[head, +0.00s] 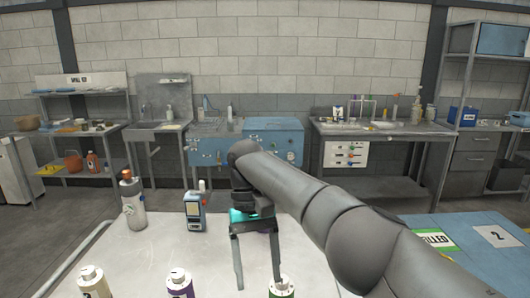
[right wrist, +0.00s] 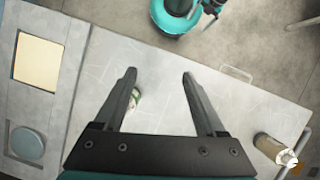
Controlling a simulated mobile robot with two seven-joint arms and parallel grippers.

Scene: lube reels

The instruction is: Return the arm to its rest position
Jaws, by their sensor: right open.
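My right arm comes in from the right in the head view and reaches over the pale worktable (head: 225,255). Its gripper (head: 258,283) points down with two dark fingers apart. In the right wrist view the same gripper (right wrist: 159,75) is open, with nothing held between its fingers. A small green and white item (right wrist: 134,99) shows below, beside the left finger there; I cannot tell its exact height below the fingers. A bottle with a green label (head: 281,290) stands near the right fingertip in the head view, cut by the bottom edge.
A blue table (head: 475,222) with labels is at right. Benches line the back wall, with open floor before them.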

